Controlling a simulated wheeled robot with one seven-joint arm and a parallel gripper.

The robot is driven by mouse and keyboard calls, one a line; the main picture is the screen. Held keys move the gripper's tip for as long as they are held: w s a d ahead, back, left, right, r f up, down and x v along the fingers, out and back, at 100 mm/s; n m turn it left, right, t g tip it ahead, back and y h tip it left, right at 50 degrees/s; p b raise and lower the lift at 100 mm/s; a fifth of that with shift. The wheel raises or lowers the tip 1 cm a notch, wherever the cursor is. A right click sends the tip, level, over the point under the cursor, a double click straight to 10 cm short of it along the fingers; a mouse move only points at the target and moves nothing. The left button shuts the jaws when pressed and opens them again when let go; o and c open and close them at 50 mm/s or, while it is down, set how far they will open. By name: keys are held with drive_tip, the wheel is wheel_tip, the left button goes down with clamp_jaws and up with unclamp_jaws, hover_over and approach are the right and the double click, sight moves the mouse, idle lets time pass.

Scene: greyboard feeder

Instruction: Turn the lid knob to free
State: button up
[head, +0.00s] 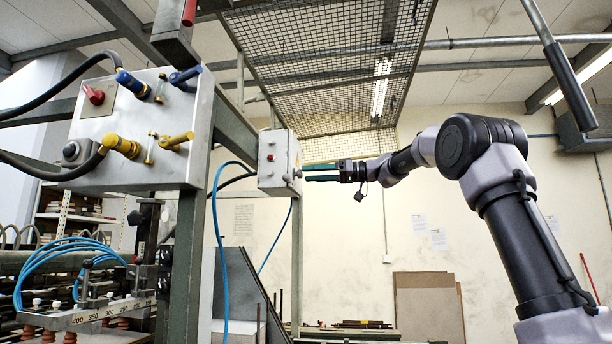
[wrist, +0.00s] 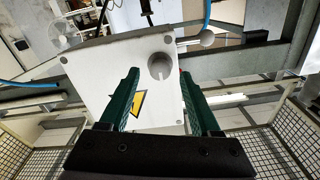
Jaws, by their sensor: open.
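In the wrist view the box's white face (wrist: 92,72) fills the middle, with a yellow warning triangle. The round grey knob (wrist: 160,66) sits near its upper right corner and has a pale mark at its lower edge. My gripper (head: 304,172) is open, its teal fingers pointing at the box. In the wrist view the fingers stand on either side of the knob, with gaps.
A larger grey control box (head: 125,128) with yellow and blue fittings stands at the left. A blue hose (head: 217,235) hangs below the small box. A wire mesh guard (head: 330,70) is overhead. Boards (head: 428,305) lean on the back wall.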

sight(298, 174)
drive_tip(key=shift+w+a, duration=0.25)
drive_tip(key=shift+a, duration=0.85)
clamp_jaws()
